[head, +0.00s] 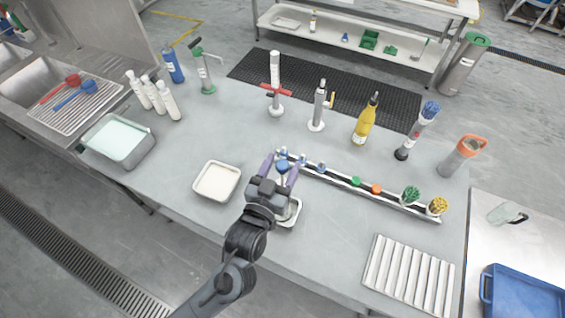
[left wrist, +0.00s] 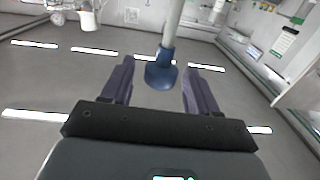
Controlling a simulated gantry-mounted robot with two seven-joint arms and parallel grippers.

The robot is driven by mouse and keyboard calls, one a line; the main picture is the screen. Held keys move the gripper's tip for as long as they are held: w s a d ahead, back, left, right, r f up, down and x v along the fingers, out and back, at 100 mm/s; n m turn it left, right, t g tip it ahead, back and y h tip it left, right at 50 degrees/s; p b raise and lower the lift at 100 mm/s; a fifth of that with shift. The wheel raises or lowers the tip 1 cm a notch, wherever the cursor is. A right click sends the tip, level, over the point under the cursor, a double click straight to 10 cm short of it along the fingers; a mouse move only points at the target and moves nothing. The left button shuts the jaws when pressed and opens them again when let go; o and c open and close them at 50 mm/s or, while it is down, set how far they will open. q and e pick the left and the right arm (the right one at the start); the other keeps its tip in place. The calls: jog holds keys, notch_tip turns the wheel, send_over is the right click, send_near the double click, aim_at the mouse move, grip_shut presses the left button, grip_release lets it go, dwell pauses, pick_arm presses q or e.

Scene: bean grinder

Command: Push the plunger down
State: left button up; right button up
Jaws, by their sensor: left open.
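My left gripper (head: 280,166) is open near the left end of a long pale rail on the table. A blue piece (head: 283,165) shows between its purple fingers. In the left wrist view the blue piece (left wrist: 161,72) has a flared end and a grey shaft running up out of the picture. It lies between the open fingers (left wrist: 158,85), with a gap on each side. No other part clearly marked as a plunger shows; a tall upright device with red side handles (head: 276,91) stands farther back. My right gripper is not in view.
The rail (head: 330,181) holds several coloured knobs and brushes. A white tray (head: 217,181) is left of my gripper, and another pale tray (head: 291,213) is partly hidden by it. A yellow bottle (head: 366,120) stands behind the rail.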

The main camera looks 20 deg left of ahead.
pick_arm(q)
jog(key=shift+w, duration=0.45)
grip_shut()
